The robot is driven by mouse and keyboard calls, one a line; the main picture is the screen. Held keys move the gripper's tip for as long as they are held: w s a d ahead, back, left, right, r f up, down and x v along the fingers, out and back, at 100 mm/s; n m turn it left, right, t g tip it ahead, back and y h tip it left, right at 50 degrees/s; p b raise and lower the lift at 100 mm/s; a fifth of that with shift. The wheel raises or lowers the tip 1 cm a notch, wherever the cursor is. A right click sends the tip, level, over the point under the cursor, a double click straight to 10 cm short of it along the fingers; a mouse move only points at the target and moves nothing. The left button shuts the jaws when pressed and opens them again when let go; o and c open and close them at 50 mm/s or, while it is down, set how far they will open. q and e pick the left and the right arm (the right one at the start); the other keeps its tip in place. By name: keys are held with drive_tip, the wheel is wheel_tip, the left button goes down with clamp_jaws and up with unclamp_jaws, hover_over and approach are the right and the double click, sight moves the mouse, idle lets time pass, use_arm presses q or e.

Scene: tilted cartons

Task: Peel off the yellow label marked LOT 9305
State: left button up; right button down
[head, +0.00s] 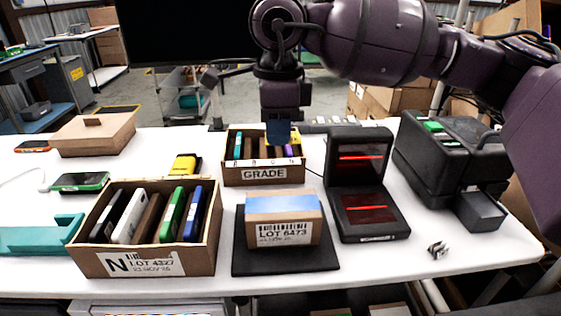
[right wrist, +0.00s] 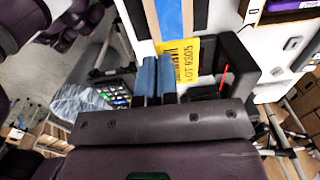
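The yellow label marked LOT 9305 (right wrist: 188,66) shows in the right wrist view, its text running up and down the picture, just beyond and right of my fingertips. In the head view the right gripper (head: 278,132) hangs before the GRADE box. A carton with a blue top strip (head: 283,205) bears a white LOT 6473 label. My left gripper is out of view.
The carton stands on a black pad (head: 255,264). A black scanner with red lines (head: 361,200) is to its right. The GRADE box (head: 264,174) is behind, the LOT 4327 box (head: 145,262) left. A black machine (head: 430,160) stands far right. The front right tabletop is mostly clear.

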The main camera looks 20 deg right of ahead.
wheel_tip(320, 180, up, 5)
drive_tip(key=shift+f+p, duration=0.1)
drive_tip(key=shift+p, duration=0.2)
drive_tip(key=shift+r, duration=0.75)
drive_tip(key=shift+r+p, duration=0.9)
drive_tip(key=shift+r, duration=0.4)
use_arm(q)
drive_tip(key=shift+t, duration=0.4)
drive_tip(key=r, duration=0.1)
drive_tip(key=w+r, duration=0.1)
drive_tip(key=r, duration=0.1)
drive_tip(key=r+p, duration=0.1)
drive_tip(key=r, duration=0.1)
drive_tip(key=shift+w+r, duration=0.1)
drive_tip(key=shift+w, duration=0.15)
use_arm(e)
wheel_tip(320, 180, up, 2)
drive_tip(key=shift+r, duration=0.1)
